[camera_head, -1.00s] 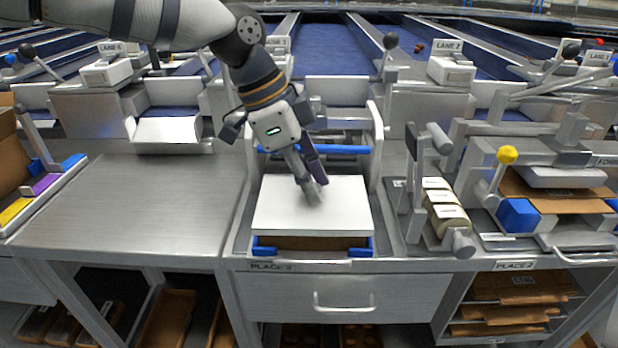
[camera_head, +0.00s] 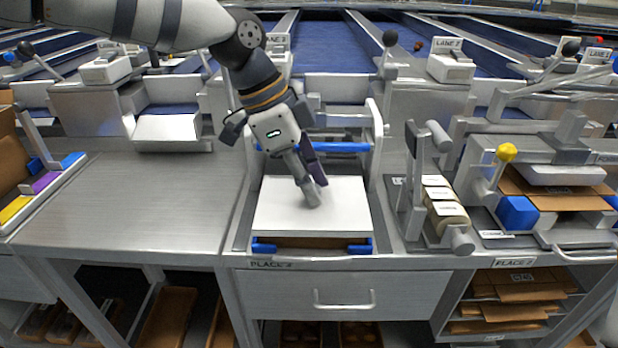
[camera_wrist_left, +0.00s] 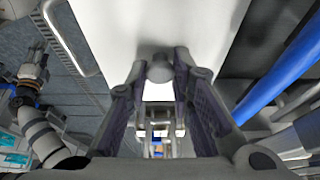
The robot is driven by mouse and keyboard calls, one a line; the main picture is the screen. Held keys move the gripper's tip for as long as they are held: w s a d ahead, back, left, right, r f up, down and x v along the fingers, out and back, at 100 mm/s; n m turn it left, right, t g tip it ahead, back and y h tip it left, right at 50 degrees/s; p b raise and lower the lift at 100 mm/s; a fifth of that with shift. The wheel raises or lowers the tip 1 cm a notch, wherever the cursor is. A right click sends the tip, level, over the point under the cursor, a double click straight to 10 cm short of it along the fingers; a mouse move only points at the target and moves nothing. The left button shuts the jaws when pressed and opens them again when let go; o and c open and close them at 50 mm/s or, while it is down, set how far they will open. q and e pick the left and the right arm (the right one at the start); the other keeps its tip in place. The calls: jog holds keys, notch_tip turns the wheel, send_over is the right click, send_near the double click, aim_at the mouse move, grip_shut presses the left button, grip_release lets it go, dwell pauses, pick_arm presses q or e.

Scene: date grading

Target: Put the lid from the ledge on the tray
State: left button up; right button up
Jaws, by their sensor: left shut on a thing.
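The white flat lid (camera_head: 285,212) lies level over the brown tray (camera_head: 312,243) between blue corner guides, at the middle station. Only a brown front strip of the tray shows under the lid; whether the lid rests fully on it I cannot tell. My left gripper (camera_head: 312,192) reaches down to the lid's middle. In the left wrist view its two fingers (camera_wrist_left: 160,85) are closed around the lid's small grey knob (camera_wrist_left: 160,68), with the white lid (camera_wrist_left: 150,22) beyond. In the left wrist view my right arm shows small at the left; its finger state is unclear.
A blue bar (camera_head: 335,147) crosses behind the lid between grey uprights. The steel worktop (camera_head: 140,205) at left is clear. A drawer (camera_head: 345,298) sits below.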

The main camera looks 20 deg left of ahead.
pick_arm(q)
jog(key=shift+f, duration=0.25)
jog(key=o, duration=1.4)
jog(key=shift+o, duration=0.2)
jog(key=shift+r, duration=3.5)
